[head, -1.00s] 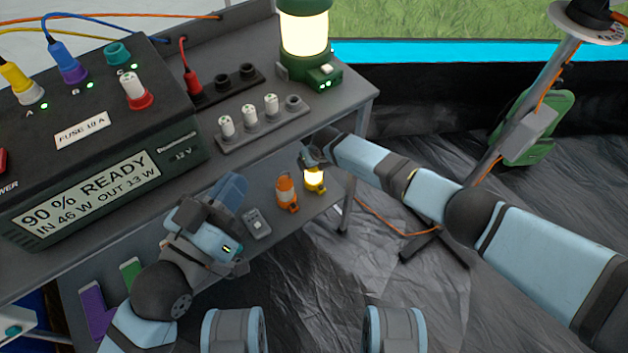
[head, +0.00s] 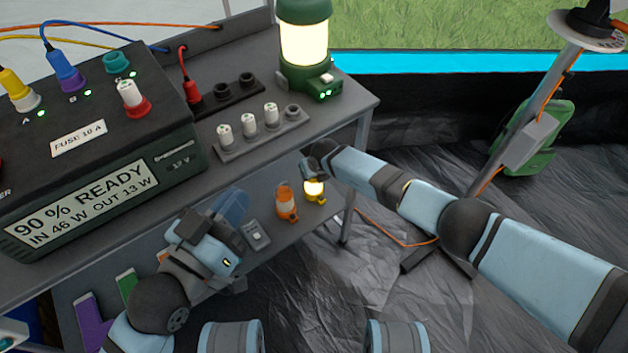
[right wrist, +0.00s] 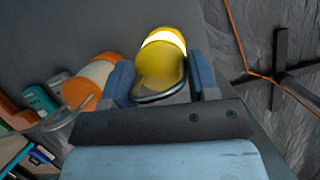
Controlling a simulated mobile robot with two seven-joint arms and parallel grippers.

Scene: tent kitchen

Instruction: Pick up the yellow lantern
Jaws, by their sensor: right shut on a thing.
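The yellow lantern (head: 315,190) stands lit on the lower shelf (head: 262,262), near its right end, in the head view. My right gripper (head: 312,168) reaches it from above; in the right wrist view its two fingers lie on either side of the yellow lantern (right wrist: 160,72), shut on it.
An orange lantern (head: 286,203) stands just left of the yellow one, close to my right finger. A small grey device (head: 257,235) lies further left. The upper table edge (head: 365,112) overhangs the shelf. A green lantern (head: 304,45) stands on the tabletop.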

